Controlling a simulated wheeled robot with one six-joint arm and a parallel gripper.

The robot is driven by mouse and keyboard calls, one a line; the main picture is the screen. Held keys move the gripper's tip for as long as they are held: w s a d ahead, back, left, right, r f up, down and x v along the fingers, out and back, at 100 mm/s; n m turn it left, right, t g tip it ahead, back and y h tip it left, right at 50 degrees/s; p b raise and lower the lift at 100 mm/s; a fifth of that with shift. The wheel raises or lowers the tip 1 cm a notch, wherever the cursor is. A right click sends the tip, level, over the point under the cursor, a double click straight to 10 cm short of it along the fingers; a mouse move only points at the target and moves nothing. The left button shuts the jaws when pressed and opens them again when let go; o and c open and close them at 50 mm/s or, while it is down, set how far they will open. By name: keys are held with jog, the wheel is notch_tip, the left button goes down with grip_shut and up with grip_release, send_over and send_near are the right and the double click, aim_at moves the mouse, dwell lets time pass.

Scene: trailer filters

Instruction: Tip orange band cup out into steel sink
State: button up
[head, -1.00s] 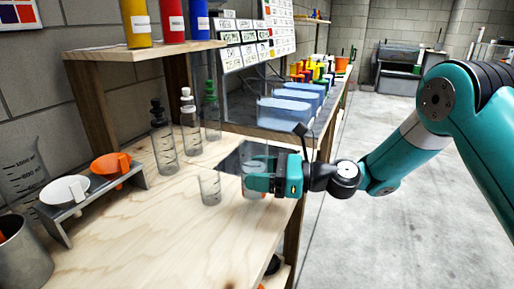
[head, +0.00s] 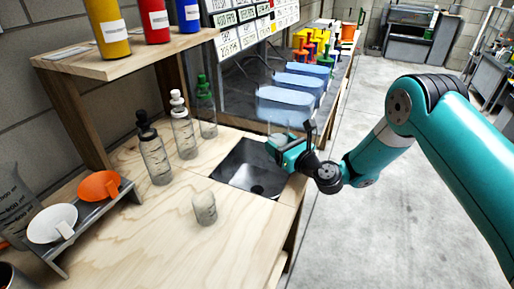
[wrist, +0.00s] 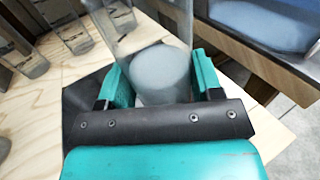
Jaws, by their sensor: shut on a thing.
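My gripper (head: 287,143) is shut on a clear cup, over the far right side of the dark steel sink (head: 232,178) in the bench top. In the wrist view the cup (wrist: 122,38) stands between the two teal fingers (wrist: 160,82), with a greyish-white area inside its lower part. No orange band shows on it, and its tilt is hard to tell. The sink lies open to the left of and below my gripper.
A second clear cup (head: 204,208) stands on the bench in front of the sink. Bottles with black (head: 152,150), white (head: 183,125) and green (head: 206,106) tops stand to the left. Blue-lidded bins (head: 287,97) lie beyond the sink. Orange (head: 98,186) and white (head: 50,223) funnels sit in a rack.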

jog(key=shift+w+d+r+m+t+h+p, duration=0.15)
jog(key=shift+w+d+m+t+h+p, duration=0.35)
jog(key=shift+d+h, duration=0.3)
jog(key=shift+w+d+r+m+t+h+p, duration=0.2)
jog(key=shift+w+d+m+t+h+p, duration=0.15)
jog(key=shift+d+m+t+h+p, duration=0.4)
jog(key=shift+w+d+r+m+t+h+p, duration=0.15)
jog(key=shift+w+d+m+t+h+p, duration=0.2)
jog(key=shift+d+h, duration=0.5)
jog(key=shift+d, duration=0.15)
jog(key=n+b, duration=0.1)
jog(key=n, duration=0.2)
jog(key=a+n+b, duration=0.1)
jog(key=n+b, duration=0.1)
jog(key=n, duration=0.1)
jog(key=s+a+n+b, duration=0.1)
jog(key=n, duration=0.1)
jog(key=shift+s+a+f+n, duration=0.15)
jog(key=shift+a+n, duration=0.1)
jog(key=shift+n, duration=0.15)
jog(key=shift+b, duration=0.4)
